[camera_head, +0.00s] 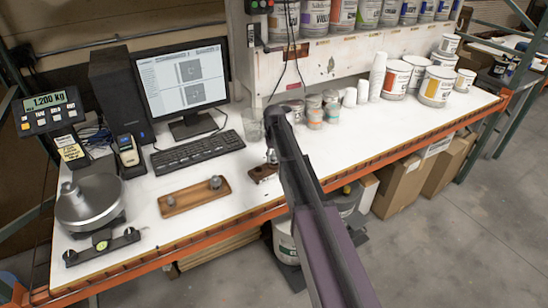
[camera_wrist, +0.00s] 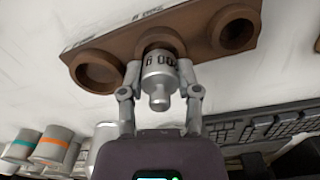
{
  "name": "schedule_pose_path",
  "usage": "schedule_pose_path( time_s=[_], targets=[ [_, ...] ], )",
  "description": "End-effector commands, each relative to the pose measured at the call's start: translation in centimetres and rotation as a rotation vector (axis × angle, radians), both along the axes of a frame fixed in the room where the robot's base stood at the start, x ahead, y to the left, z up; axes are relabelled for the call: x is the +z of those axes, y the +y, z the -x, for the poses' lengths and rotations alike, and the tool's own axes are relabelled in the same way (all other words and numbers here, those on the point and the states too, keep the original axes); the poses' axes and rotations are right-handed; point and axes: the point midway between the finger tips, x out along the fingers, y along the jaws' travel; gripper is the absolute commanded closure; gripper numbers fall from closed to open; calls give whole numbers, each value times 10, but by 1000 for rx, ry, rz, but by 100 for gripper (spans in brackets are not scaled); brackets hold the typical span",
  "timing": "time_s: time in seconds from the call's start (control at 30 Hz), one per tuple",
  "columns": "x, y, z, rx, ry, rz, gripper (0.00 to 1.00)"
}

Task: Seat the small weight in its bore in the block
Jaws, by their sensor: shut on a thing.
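The brown block (camera_wrist: 205,42) lies at the top of the wrist view, with a row of three round bores. The left bore (camera_wrist: 97,72) and right bore (camera_wrist: 238,34) look empty. My gripper (camera_wrist: 160,88) is shut on a metal weight (camera_wrist: 158,74) with dark markings and a knob facing the camera. The weight lines up with the middle bore, and its far end overlaps that bore's rim; I cannot tell how deep it sits. In the head view the block (camera_head: 262,174) shows beside my arm, which hides most of the gripper and weight.
A scale (camera_head: 90,205) reading 1.200 kg stands further left. The keyboard (camera_head: 197,150), a clear glass (camera_head: 252,126) and small pots (camera_head: 314,112) are behind. The bench's front edge is close.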

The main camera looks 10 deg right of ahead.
Motion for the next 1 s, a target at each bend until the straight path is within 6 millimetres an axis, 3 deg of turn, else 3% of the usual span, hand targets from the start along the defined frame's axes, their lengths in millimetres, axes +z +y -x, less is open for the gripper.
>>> schedule_pose_path(
  time_s=[0.7, 0.73, 0.8, 0.83, 1.0],
  targets=[
    [-14, 0, 0, 0, 0, 0, 100],
    [-12, 0, 0, 0, 0, 0, 48],
    [-12, 0, 0, 0, 0, 0, 27],
    [-12, 0, 0, 0, 0, 0, 18],
    [-12, 0, 0, 0, 0, 0, 17]
  ],
)
